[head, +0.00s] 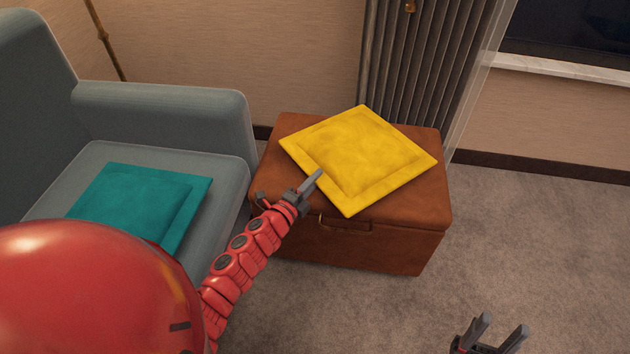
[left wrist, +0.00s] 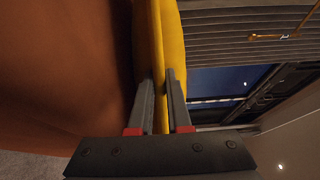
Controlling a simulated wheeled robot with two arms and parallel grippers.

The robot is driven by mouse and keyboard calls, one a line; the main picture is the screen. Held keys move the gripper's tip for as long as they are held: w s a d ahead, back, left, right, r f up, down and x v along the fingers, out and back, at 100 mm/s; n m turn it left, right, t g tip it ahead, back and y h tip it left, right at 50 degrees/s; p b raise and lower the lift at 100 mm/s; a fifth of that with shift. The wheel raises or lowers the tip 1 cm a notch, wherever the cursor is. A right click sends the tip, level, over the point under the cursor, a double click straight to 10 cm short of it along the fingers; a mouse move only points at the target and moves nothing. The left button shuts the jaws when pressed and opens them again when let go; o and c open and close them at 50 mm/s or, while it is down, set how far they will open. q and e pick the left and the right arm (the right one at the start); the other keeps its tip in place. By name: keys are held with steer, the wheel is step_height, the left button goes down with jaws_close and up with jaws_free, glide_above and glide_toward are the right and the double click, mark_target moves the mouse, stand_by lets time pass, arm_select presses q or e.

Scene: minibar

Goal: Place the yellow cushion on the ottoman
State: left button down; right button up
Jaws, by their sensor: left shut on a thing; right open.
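My left gripper (head: 316,180) is shut on the cushion's near left edge. In the left wrist view, the cushion (left wrist: 168,40) is seen edge-on between the fingers (left wrist: 161,100), with the ottoman (left wrist: 70,70) right beside it. Whether the cushion rests fully on the ottoman's top is hard to tell. My right gripper (head: 497,335) is open and empty above the carpet at lower right.
A grey armchair (head: 170,115) with a teal cushion (head: 140,205) stands left of the ottoman. Carpet (head: 540,230) is clear to the right. A dark window (head: 575,30) is at upper right.

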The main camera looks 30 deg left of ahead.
arm_select(q)
steer(key=shift+f, duration=0.1)
steer(key=c, duration=0.9)
jaws_free()
steer(key=shift+o, duration=0.2)
